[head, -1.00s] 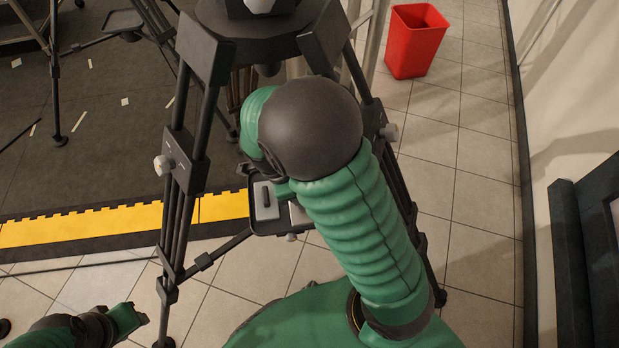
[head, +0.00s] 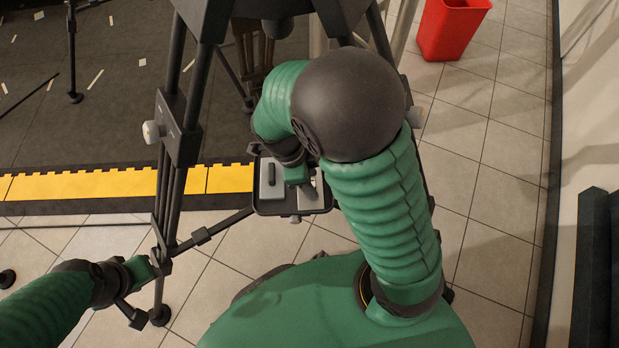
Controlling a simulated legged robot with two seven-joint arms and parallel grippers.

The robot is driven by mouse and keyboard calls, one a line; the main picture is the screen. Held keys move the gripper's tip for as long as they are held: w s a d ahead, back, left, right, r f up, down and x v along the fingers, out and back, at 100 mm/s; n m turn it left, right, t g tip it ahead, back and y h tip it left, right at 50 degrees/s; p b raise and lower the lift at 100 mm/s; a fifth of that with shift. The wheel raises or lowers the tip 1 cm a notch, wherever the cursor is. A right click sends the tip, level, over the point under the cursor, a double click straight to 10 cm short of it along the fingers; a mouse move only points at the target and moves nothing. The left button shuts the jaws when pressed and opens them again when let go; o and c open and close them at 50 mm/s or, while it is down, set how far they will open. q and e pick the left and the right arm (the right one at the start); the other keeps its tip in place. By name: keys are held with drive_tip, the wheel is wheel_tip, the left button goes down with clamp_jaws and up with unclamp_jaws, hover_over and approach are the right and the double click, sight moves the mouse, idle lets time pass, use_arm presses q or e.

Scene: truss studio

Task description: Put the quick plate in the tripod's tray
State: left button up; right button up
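The tripod (head: 180,135) stands in front of me, with its dark tray (head: 268,212) low between its legs. A light grey plate with a dark raised bar (head: 270,184) lies in the left part of the tray. Another pale piece (head: 319,188) shows in the right part; I cannot tell which is the quick plate. My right gripper (head: 300,184) reaches down at the tray, between these pieces. My forearm and elbow hide part of it, so its grip is unclear. My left gripper (head: 149,290) is open and empty, low beside the tripod's left leg.
A red bin (head: 448,30) stands on the tiles at the upper right. A yellow strip (head: 90,184) edges the dark mat (head: 120,90) at left. Tripod legs and struts surround the tray closely. The tiled floor (head: 490,200) at right is clear.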

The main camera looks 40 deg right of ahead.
drive_tip(key=shift+d, duration=0.15)
drive_tip(key=shift+a, duration=0.2)
drive_tip(key=p+v, duration=0.4)
drive_tip(key=v, duration=0.3)
drive_tip(key=shift+r, duration=0.4)
